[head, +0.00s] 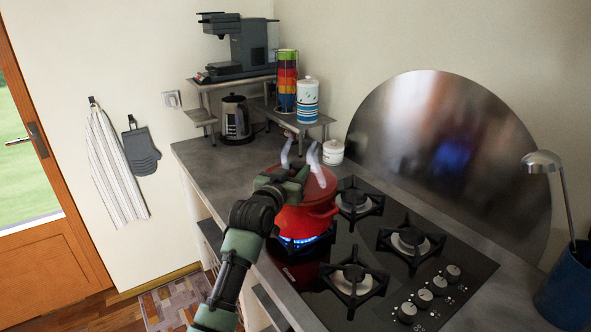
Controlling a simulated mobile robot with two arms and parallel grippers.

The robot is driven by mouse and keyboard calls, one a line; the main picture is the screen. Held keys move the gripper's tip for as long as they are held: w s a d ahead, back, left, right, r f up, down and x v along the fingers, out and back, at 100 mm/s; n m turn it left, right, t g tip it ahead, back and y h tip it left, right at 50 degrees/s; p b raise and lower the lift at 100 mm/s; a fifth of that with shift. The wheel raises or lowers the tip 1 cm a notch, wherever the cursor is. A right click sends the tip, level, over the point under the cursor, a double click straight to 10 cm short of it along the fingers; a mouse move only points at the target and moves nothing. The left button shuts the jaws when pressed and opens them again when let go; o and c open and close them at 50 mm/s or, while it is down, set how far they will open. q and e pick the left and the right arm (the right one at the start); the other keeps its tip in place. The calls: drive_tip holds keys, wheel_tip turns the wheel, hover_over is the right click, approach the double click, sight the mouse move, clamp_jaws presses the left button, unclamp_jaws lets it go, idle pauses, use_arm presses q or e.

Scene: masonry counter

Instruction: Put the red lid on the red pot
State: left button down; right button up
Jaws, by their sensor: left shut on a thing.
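The red lid (321,184) is over the pot's mouth, partly hidden by my left gripper. I cannot tell whether it rests fully on the rim or sits just above it. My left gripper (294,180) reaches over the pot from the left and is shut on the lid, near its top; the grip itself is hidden. My right gripper is not in view.
The hob (380,260) has other empty burners and knobs at front right. A small white jar (333,153) stands behind the pot. A kettle (236,118) and shelves are at the back. The counter (215,160) left of the pot is clear.

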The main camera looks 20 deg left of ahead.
use_arm(q)
drive_tip(key=shift+f, duration=0.5)
idle(0.8)
